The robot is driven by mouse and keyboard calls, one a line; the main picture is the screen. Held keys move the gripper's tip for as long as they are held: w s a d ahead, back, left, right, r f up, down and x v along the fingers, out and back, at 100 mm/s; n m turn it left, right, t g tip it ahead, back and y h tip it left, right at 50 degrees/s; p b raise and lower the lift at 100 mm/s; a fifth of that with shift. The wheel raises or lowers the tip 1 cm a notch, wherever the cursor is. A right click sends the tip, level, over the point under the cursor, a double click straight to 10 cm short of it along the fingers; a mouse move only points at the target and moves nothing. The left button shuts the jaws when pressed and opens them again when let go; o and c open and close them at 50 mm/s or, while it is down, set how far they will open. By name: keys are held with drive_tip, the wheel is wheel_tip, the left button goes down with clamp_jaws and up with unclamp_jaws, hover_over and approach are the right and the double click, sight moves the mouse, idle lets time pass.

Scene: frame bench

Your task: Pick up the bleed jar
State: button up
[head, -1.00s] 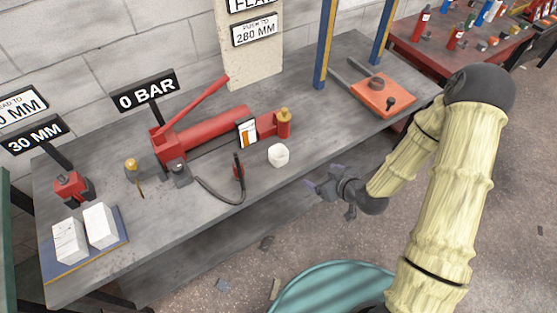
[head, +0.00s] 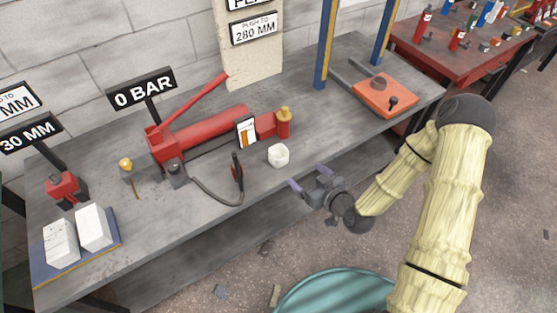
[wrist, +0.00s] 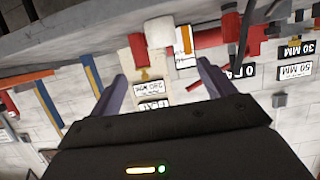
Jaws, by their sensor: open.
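The bleed jar appears to be the small white cup-like jar (head: 278,155) standing upright near the front edge of the grey bench (head: 215,218). It also shows in the wrist view (wrist: 158,31), above the space between my fingers. My gripper (head: 308,178) is open and empty, to the right of the jar and in front of it, by the bench's front edge. The fingers point towards the bench and are apart from the jar. In the wrist view my gripper (wrist: 160,85) shows both fingers spread.
A red hand pump (head: 205,132) with a brass-topped end lies behind the jar. A black hose (head: 215,198) curves to its left. An orange plate (head: 385,97) sits at the bench's right, near blue and yellow posts (head: 327,45). White blocks (head: 94,227) stand at the left.

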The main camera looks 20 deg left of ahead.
drive_tip(key=shift+w+a+f+b, duration=0.2)
drive_tip(key=shift+w+f+b, duration=0.15)
drive_tip(key=shift+b, duration=1.3)
drive_tip(key=b, duration=0.3)
drive_tip(key=shift+w+a, duration=0.2)
drive_tip(key=b, duration=0.6)
drive_tip(key=shift+s+a+f, duration=0.15)
drive_tip(key=shift+a+f, duration=0.2)
drive_tip(key=shift+a, duration=0.05)
approach(274, 152)
drive_tip(key=shift+w+a+b, duration=0.4)
drive_tip(key=shift+w+a, duration=0.3)
drive_tip(key=shift+f, duration=0.1)
drive_tip(key=shift+b+x, duration=0.45)
drive_tip(key=shift+x, duration=2.15)
drive_tip(key=shift+s+f, duration=0.1)
drive_tip(key=c, duration=1.1)
